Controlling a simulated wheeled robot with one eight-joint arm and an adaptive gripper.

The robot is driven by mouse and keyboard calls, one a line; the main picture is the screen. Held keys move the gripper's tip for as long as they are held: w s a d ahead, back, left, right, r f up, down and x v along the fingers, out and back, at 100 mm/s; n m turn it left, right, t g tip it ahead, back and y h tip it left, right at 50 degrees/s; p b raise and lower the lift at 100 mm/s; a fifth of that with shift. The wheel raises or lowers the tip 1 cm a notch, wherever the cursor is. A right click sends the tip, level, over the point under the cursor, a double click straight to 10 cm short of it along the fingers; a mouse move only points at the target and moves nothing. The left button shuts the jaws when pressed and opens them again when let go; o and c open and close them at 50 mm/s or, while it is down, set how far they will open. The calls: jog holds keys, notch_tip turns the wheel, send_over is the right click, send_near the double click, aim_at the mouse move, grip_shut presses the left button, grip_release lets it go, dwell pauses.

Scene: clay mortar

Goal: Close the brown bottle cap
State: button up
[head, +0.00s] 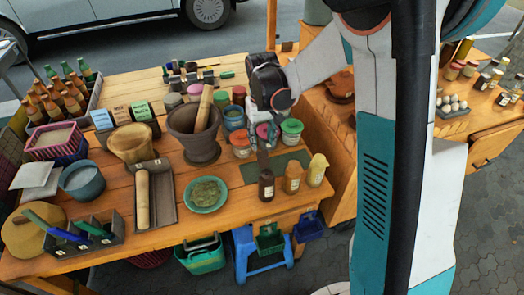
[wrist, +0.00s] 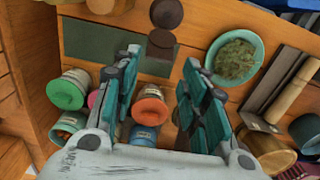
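The dark brown bottle (head: 266,187) stands upright near the front edge of the table in the head view. A dark cap piece (head: 262,158) shows at its top, tilted up at the far side. In the wrist view the bottle (wrist: 166,13) and a dark brown round piece (wrist: 161,39), apparently the raised cap, lie close together at the top. My gripper (wrist: 162,58) is open, its two fingers apart with nothing between them, short of the cap. In the head view my gripper (head: 266,128) is above and behind the bottle, partly hidden by my arm.
An amber bottle (head: 292,178) and a pale yellow bottle (head: 317,170) stand right of the brown bottle. A green bowl (head: 205,195) is to its left. Several lidded jars, such as one with a green lid (head: 291,127), stand behind. A green mat (wrist: 88,45) lies beside the bottle.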

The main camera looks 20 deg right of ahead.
aim_at(263, 159)
jog(key=shift+f+b, duration=0.45)
jog(key=shift+f, duration=2.2)
grip_shut()
